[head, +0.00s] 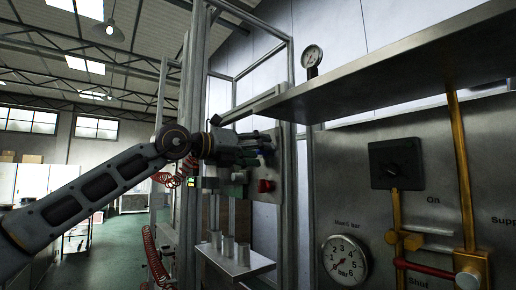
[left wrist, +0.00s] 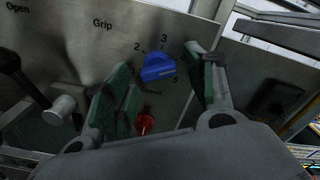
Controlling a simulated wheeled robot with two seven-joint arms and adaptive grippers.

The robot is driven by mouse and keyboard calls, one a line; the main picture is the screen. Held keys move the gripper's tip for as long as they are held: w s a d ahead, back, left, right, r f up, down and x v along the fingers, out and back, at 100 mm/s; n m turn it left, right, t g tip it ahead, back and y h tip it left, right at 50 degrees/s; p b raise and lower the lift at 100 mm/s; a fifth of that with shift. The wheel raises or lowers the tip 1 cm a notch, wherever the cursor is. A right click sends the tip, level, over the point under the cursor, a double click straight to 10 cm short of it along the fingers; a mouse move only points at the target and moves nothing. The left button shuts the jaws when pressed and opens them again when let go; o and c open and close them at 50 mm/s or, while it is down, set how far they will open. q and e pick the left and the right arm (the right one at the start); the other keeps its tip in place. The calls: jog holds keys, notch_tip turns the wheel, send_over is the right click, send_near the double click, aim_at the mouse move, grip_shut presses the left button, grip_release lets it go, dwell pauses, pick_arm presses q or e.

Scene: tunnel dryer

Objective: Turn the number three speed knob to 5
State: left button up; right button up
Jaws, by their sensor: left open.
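A blue knob (left wrist: 158,67) sits on a grey metal panel (left wrist: 75,50) in the left wrist view. The printed figures 2 and 3 show above it, and another small mark at its lower right looks like a 5. My left gripper (left wrist: 161,72) is open, with one green-padded finger on each side of the knob. I see a gap on both sides, and cannot tell how far the fingertips are from the panel.
A red button (left wrist: 145,123) is below the knob, between the fingers. A dark lever and a pale metal post (left wrist: 60,108) are at the left. In the head view, a metal shelf (head: 400,65) juts out at the right above a pressure gauge (head: 344,260).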

pick_arm(q)
jog(key=shift+w+d, duration=0.1)
jog(key=c, duration=1)
jog(key=shift+c, duration=0.2)
